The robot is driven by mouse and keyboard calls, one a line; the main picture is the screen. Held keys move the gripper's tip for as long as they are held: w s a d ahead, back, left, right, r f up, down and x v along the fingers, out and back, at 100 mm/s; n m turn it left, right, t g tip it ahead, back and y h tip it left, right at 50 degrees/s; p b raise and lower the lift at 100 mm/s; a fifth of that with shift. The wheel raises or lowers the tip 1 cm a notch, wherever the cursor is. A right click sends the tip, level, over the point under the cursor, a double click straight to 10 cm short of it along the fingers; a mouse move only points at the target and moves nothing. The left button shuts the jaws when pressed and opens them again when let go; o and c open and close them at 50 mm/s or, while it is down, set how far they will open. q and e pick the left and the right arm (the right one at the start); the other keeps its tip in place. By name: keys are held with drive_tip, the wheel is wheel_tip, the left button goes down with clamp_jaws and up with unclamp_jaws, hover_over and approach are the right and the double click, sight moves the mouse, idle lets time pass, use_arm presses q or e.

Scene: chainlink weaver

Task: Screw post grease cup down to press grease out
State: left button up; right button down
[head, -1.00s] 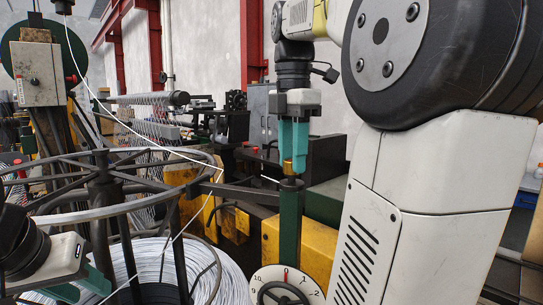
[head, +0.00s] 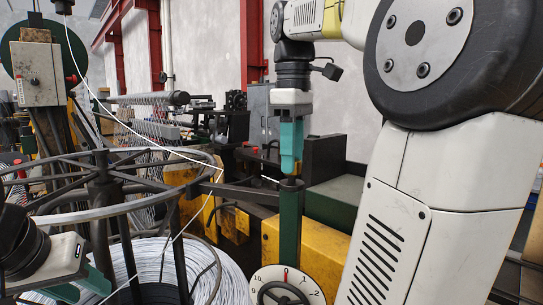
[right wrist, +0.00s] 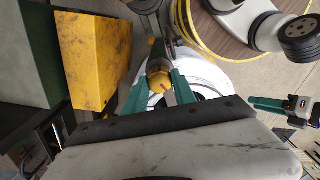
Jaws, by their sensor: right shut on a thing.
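The grease cup (right wrist: 160,80) is a small brass-yellow cap with a red mark. In the right wrist view it sits between the teal fingertips of my right gripper (right wrist: 159,84), which is shut on it. In the head view the right gripper (head: 289,171) points down at the top of the green post (head: 290,215). One finger faces the camera there and hides the cup. My left gripper (head: 82,287) is at the lower left of the head view, by the wire coil, with its teal fingers apart and nothing seen between them.
A white numbered dial (head: 287,287) with a dark handwheel is on the post's lower part. A yellow machine block (head: 325,255) stands beside the post. A dark spoked reel frame (head: 105,190) and a white wire coil (head: 225,280) fill the left. A thin wire crosses there.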

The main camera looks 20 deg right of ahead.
drive_tip(key=m, duration=0.7)
drive_tip(key=shift+r, duration=0.15)
drive_tip(key=m, duration=0.7)
drive_tip(key=shift+m, duration=0.3)
drive_tip(key=m, duration=0.3)
drive_tip(key=shift+m, duration=0.3)
drive_tip(key=m, duration=0.3)
drive_tip(key=shift+m, duration=0.4)
drive_tip(key=m, duration=0.6)
drive_tip(key=shift+m, duration=0.3)
drive_tip(key=c, duration=1)
unclamp_jaws()
